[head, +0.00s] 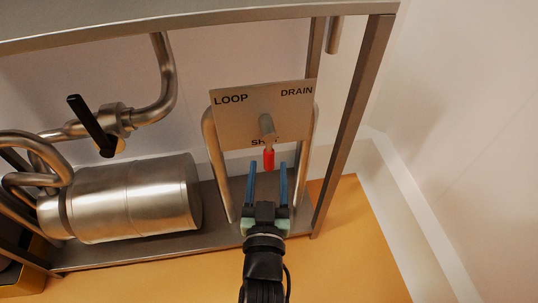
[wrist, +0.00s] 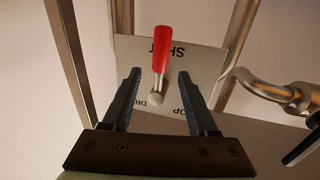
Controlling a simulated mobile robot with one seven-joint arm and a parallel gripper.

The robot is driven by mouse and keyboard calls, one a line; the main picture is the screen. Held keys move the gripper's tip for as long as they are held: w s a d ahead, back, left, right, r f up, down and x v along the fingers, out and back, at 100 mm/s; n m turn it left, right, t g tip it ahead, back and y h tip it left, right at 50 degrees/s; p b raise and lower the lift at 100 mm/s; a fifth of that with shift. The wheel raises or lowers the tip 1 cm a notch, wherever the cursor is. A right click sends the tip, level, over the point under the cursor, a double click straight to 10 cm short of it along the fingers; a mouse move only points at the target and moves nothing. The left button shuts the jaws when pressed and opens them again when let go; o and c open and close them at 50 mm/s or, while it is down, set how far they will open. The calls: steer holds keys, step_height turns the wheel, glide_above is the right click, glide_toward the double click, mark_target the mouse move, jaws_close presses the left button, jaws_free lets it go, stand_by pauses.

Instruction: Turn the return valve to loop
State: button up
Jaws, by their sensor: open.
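The return valve has a metal hub with a red-tipped handle (head: 268,158) on a plate (head: 240,118) marked LOOP at upper left, DRAIN at upper right and SHUT at the bottom, partly covered. The handle points down at SHUT in the head view. My gripper (head: 268,170) is open and empty, with its blue fingers just below the red tip. In the wrist view the plate (wrist: 200,62) appears upside down, and the red handle (wrist: 161,50) lies between the lines of the two open fingers (wrist: 160,82), beyond their tips. I see no contact.
A metal frame surrounds the plate, with a post (head: 350,125) on the right and curved tubes at the plate's sides. A steel cylinder (head: 135,198) and a pipe with a black-handled valve (head: 95,125) stand left. The floor is yellow.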

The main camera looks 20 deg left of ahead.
mark_target(269, 157)
steer(key=shift+b+x, duration=0.9)
steer(key=shift+x, duration=1.9)
jaws_close()
